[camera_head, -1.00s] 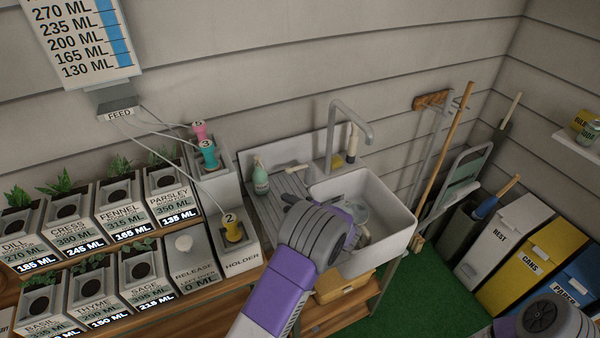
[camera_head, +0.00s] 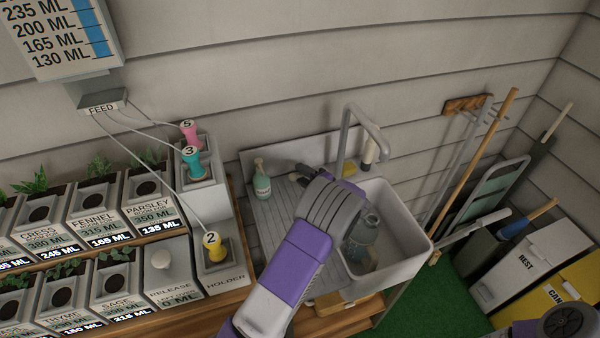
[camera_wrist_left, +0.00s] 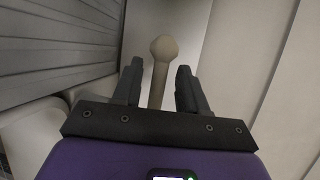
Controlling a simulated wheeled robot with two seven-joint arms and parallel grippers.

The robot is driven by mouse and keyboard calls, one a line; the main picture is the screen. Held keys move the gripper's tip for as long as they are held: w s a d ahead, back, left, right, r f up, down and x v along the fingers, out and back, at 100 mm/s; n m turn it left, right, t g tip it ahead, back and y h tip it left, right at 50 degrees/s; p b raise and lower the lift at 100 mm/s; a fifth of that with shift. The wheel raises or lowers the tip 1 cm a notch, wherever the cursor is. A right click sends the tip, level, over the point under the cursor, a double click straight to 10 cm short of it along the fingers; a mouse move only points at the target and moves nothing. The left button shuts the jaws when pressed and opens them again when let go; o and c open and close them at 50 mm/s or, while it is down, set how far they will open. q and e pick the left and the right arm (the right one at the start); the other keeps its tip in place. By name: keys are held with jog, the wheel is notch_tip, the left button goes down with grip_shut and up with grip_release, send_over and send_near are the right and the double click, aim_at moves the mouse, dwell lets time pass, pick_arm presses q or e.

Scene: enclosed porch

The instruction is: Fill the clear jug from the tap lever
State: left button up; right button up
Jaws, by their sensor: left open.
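The clear jug (camera_head: 361,238) stands in the white sink (camera_head: 417,245), below the grey tap spout (camera_head: 361,116) and partly hidden by my left wrist. My left gripper (camera_head: 318,172) is over the sink's left edge by the drainboard, its fingers mostly hidden behind the wrist. In the left wrist view the left gripper (camera_wrist_left: 157,88) is open, with a pale tap lever (camera_wrist_left: 163,50) ending in a round knob between its two fingers; a gap shows on each side. My right gripper is out of view; only a part of my right arm shows at the bottom right.
A green soap bottle (camera_head: 262,180) stands on the ribbed drainboard (camera_head: 285,215). Left of it is the holder (camera_head: 222,280) with a yellow plug, and planter boxes on shelves. Brooms, a folded step stool and bins (camera_head: 540,262) stand to the right.

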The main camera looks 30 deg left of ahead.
pick_arm(q)
jog(key=shift+x, duration=1.25)
jog(key=shift+w, duration=0.1)
grip_shut()
